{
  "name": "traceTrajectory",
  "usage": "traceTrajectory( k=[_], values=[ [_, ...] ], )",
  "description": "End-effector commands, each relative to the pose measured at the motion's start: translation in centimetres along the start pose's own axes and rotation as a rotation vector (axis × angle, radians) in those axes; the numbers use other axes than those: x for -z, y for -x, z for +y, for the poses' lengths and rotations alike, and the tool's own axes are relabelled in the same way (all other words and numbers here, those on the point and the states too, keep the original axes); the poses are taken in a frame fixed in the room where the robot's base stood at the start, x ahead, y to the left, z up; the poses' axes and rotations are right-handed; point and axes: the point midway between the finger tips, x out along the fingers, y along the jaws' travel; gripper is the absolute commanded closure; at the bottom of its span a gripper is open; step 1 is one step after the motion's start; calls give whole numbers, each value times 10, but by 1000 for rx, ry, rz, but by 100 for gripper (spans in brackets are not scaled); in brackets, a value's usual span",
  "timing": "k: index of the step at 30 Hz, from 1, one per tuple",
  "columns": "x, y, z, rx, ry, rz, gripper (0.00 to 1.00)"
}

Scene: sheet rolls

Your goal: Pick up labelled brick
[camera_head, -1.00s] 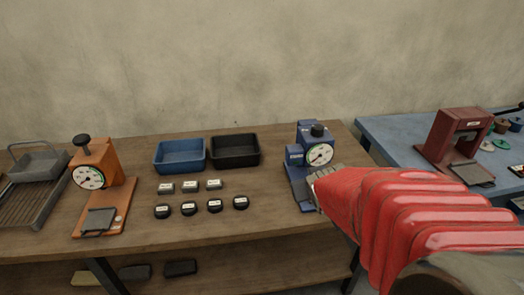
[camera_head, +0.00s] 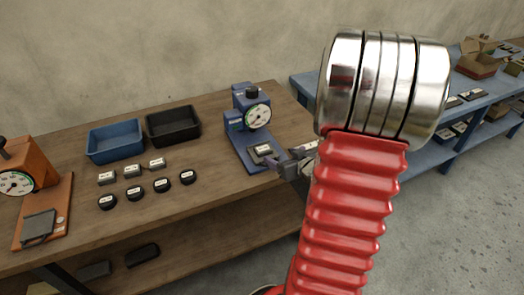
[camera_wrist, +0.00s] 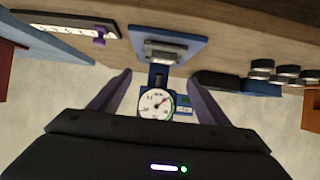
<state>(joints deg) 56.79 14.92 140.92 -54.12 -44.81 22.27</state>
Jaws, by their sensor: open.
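A small grey brick with a white label (camera_head: 264,149) sits on the plate of the blue dial press (camera_head: 246,125). In the wrist view the brick (camera_wrist: 163,52) lies on the blue plate, beyond my fingertips, with the round dial (camera_wrist: 155,103) nearer. My gripper (camera_head: 290,163) is just right of the press plate, partly hidden by my arm. In the wrist view my gripper (camera_wrist: 160,75) has its two fingers spread, with nothing held between them. Three more labelled grey bricks (camera_head: 132,171) stand in a row on the wooden table.
Several round black labelled pieces (camera_head: 134,194) lie in front of that row. A blue tray (camera_head: 116,154) and a black tray (camera_head: 173,137) stand behind it. An orange dial press (camera_head: 30,175) is at the left. A blue table (camera_head: 300,80) stands behind my arm.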

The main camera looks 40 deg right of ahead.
Motion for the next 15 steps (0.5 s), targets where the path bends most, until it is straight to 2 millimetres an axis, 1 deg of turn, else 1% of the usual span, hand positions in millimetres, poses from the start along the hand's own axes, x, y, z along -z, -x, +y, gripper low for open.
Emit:
traceTrajectory(
  k=[5, 8, 11, 15],
  values=[
    [0, -1, 0, 0, 1, -1, 30],
    [0, -4, 0, 0, 0, -1, 30],
    [-1, -12, -1, 1, 0, -3, 30],
    [-1, -29, -1, 2, 0, -3, 30]
  ],
)
